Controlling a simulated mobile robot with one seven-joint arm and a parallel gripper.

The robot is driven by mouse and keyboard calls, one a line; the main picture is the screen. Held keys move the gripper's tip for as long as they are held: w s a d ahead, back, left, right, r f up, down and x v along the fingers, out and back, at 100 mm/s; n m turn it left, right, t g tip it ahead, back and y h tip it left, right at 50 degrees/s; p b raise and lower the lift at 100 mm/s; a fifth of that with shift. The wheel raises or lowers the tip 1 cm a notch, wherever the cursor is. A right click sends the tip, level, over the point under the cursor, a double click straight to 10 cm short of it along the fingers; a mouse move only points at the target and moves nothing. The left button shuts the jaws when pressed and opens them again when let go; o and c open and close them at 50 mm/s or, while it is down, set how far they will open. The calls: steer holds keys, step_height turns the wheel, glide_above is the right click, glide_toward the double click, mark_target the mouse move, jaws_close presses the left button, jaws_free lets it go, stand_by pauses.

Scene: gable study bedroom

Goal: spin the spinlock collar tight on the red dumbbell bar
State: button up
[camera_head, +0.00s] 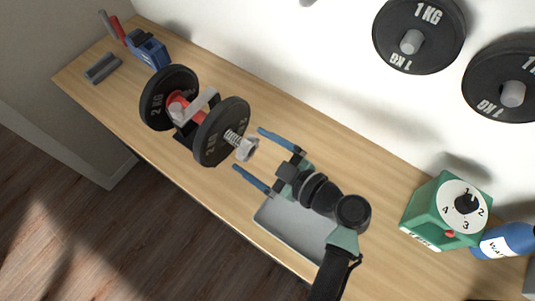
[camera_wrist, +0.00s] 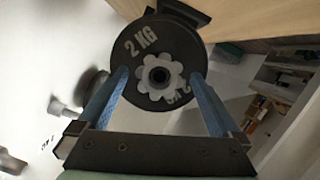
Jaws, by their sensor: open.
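The red dumbbell bar (camera_head: 176,99) lies in a dark cradle on the wooden shelf, with a black 2 KG plate on each side. The near plate (camera_head: 219,133) has the threaded bar end sticking out of it. A grey lobed spinlock collar (camera_head: 247,148) sits near the tip of that thread, with thread showing between it and the plate. In the wrist view the collar (camera_wrist: 160,76) faces me in front of the plate. My gripper (camera_head: 248,152) is open, its blue fingers spread on either side of the collar; I cannot tell whether they touch it.
A grey tray (camera_head: 290,232) lies under my arm. Black 1 KG plates (camera_head: 420,36) hang on wall pegs. A blue clamp-like tool (camera_head: 148,48) lies at the far left.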

steer(key=b+v, duration=0.1)
steer(key=v, duration=1.2)
